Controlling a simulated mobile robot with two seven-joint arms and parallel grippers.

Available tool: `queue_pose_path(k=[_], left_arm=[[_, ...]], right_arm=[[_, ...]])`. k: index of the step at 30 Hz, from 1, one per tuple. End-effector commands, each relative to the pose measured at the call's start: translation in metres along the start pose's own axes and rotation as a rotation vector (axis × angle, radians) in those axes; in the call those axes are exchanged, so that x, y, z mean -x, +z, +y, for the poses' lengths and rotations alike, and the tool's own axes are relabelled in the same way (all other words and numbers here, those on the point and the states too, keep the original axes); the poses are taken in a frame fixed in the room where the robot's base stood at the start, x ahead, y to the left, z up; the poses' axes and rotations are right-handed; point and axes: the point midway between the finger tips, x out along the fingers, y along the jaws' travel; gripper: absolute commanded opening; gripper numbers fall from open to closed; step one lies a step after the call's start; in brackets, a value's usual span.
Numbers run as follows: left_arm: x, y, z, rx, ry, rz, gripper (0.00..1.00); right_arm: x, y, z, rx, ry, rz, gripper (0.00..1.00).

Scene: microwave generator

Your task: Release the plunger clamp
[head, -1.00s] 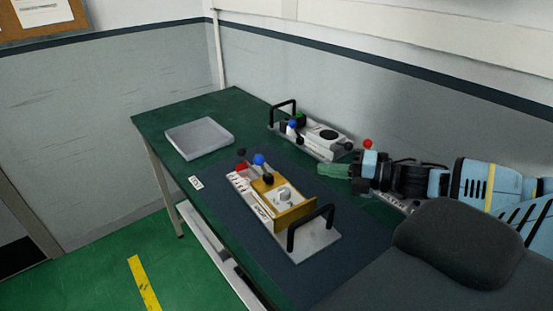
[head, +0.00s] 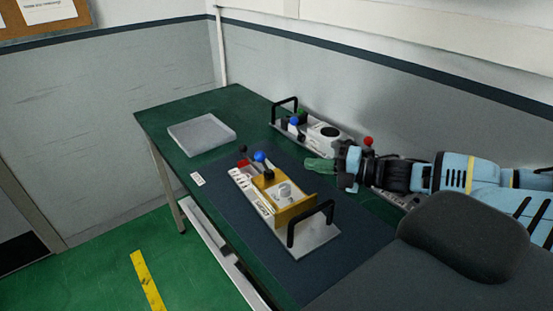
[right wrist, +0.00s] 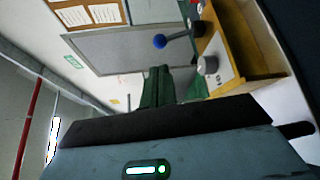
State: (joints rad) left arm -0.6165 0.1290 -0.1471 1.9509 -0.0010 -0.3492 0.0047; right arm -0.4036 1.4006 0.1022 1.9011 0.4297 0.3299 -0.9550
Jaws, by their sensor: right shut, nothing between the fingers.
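A clamp fixture on a pale plate stands on the dark mat, with a yellow block (head: 292,208), a grey knob (head: 284,190) and a black handle at its front. At its far end are levers with a blue ball (head: 260,157), a red ball (head: 241,163) and black balls. I cannot tell which lever is the plunger clamp. My right gripper (head: 308,165), with green fingers, is shut and empty, to the right of the blue ball and apart from it. In the right wrist view, the fingers (right wrist: 156,84) show beside the blue ball (right wrist: 160,41) and the yellow block (right wrist: 235,50). My left gripper is out of view.
A second fixture (head: 322,132) with a black handle and blue ball stands behind, near the wall. A third plate with a red ball (head: 368,141) is partly hidden behind my right arm. A grey tray (head: 202,134) lies at the table's far left. The mat (head: 225,205) around the front fixture is clear.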

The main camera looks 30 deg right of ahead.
Motion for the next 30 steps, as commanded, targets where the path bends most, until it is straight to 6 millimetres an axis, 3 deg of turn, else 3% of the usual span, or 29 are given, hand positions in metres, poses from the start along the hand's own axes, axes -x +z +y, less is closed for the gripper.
queue_pose_path(k=[30], left_arm=[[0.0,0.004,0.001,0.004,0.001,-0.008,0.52]], right_arm=[[-0.042,0.0,0.002,0.004,0.001,0.001,0.0]])
